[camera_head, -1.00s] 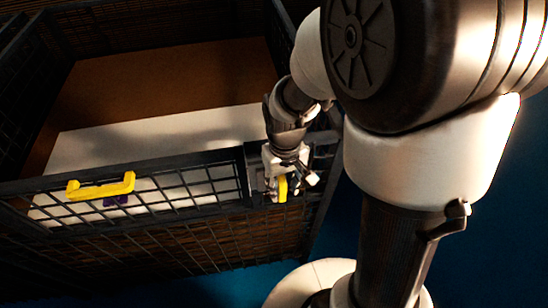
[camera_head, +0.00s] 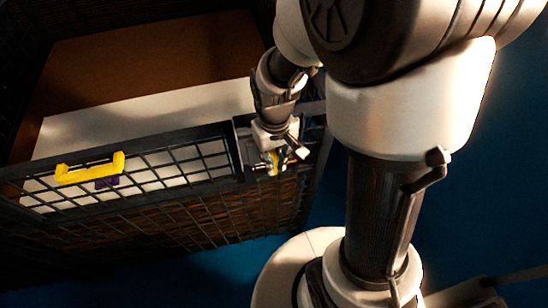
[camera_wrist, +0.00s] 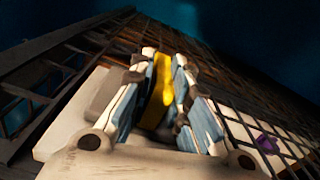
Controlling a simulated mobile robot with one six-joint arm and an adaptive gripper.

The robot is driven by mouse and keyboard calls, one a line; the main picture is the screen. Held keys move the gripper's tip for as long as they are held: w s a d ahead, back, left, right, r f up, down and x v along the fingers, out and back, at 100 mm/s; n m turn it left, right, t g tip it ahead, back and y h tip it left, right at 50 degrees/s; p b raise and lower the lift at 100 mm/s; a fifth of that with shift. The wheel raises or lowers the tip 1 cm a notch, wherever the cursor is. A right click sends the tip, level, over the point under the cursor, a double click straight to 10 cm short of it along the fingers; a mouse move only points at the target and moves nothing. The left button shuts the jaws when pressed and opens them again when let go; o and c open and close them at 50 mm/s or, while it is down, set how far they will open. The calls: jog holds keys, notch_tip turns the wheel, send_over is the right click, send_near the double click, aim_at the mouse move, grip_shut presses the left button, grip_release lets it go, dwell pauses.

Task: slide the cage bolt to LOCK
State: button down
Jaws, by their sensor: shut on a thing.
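The black mesh cage (camera_head: 150,222) stands at the left in the head view. The yellow bolt handle (camera_head: 273,160) shows at the cage's front right corner, beside a dark upright plate. My gripper (camera_head: 276,158) is at that handle, with its fingers around it. In the wrist view the yellow bolt handle (camera_wrist: 158,95) stands between the two blue-padded fingers of my gripper (camera_wrist: 160,100), which is shut on it. The bolt's rod and any LOCK marking cannot be made out.
A yellow handle (camera_head: 90,170) sits on the cage's front top rail at the left, with a small purple thing (camera_head: 106,182) just below it. A white panel (camera_head: 160,115) and a brown surface lie inside the cage.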

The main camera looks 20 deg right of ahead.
aim_at(250, 165)
jog(key=shift+a, duration=0.1)
dwell(0.3)
jog(key=a, duration=0.5)
jog(key=shift+w+a, duration=0.15)
jog(key=shift+w, duration=0.15)
jog(key=shift+a, duration=0.1)
jog(key=c, duration=1.9)
grip_release()
jog(key=o, duration=0.3)
jog(key=shift+a, duration=0.25)
jog(key=shift+o, duration=0.2)
jog(key=shift+d, duration=0.1)
notch_tip(250, 165, up, 12)
